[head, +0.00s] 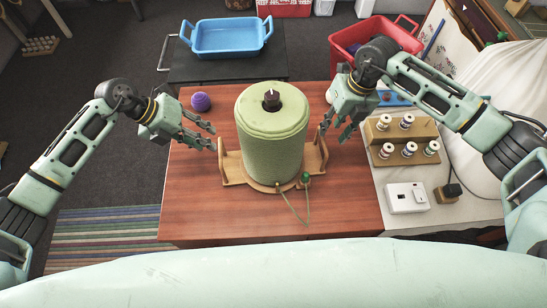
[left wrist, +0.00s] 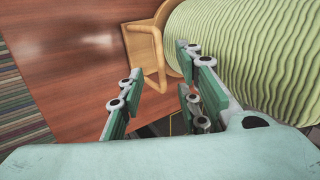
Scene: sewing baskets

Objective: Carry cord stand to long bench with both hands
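The cord stand is a wooden base with raised side handles (head: 233,170) carrying a large upright roll of green cord (head: 270,140). It stands on a reddish wooden table (head: 200,215). A loose cord end hangs at its front. My left gripper (head: 212,140) is open beside the stand's left handle and looks apart from it. In the left wrist view the open fingers (left wrist: 150,90) are close to the wooden handle (left wrist: 146,50) and the green roll (left wrist: 230,45). My right gripper (head: 333,137) is open by the right handle; whether it touches is unclear. I cannot tell which surface is the long bench.
A purple yarn ball (head: 201,102) lies behind my left gripper. A dark table (head: 190,72) with a blue tray (head: 228,51) stands behind. At right are a red basket (head: 345,40), a spool rack (head: 402,152) and a white switch box (head: 407,198). The table's front is clear.

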